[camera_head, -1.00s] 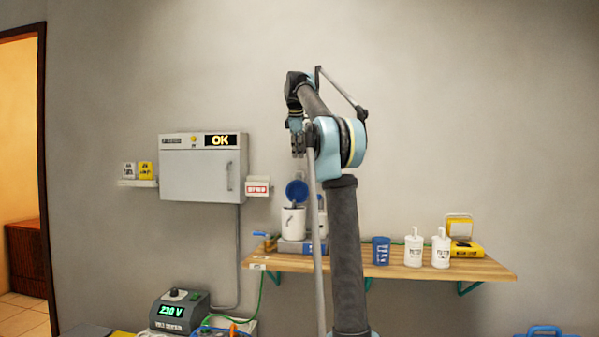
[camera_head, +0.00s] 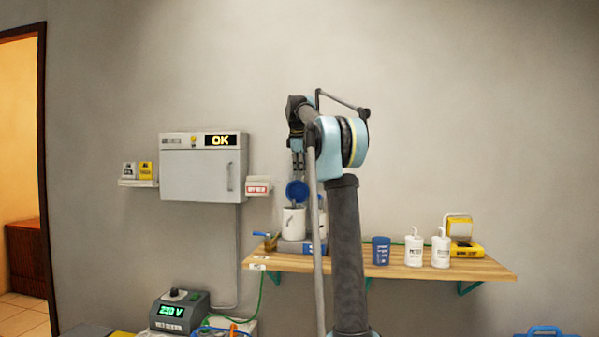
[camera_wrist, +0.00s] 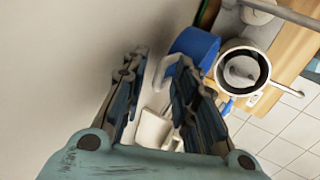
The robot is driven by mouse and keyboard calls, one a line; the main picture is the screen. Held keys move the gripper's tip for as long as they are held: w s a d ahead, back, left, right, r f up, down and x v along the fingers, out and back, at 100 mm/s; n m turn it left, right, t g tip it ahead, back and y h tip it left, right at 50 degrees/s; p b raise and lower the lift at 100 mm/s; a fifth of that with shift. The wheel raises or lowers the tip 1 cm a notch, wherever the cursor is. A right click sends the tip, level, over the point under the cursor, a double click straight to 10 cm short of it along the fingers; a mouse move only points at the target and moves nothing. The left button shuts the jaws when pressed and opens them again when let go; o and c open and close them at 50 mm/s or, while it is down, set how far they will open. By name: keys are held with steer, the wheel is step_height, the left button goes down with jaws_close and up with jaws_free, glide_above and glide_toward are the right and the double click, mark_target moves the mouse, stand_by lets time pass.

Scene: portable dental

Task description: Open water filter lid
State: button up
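The water filter is a white canister (camera_head: 292,221) on the wall shelf, with a round blue lid (camera_head: 297,191) raised on edge above its rim. In the wrist view the canister (camera_wrist: 222,66) shows its open dark mouth, and the blue lid (camera_wrist: 196,46) stands beside it, tilted up. My gripper (camera_head: 298,174) points down just above the lid in the head view.
A second white canister (camera_head: 323,228) stands close behind, partly hidden by my arm. The wooden shelf (camera_head: 400,271) also carries a blue cup (camera_head: 381,251) and two white bottles (camera_head: 413,251) to the right. A grey wall cabinet (camera_head: 200,173) hangs at left.

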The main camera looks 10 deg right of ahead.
jaws_close()
steer(key=shift+s, duration=0.15)
steer(key=shift+s+a+r+t+h, duration=0.15)
steer(key=shift+s+a+t, duration=0.2)
steer(key=shift+s, duration=0.6)
steer(key=shift+s+a+t+h, duration=0.1)
steer(key=shift+s+a+t, duration=0.25)
steer(key=shift+s, duration=0.55)
steer(key=shift+s+a+r+t+h, duration=0.1)
steer(key=shift+s+a+t+h, duration=0.1)
steer(key=shift+s+t, duration=0.55)
steer(key=shift+s+g, duration=0.25)
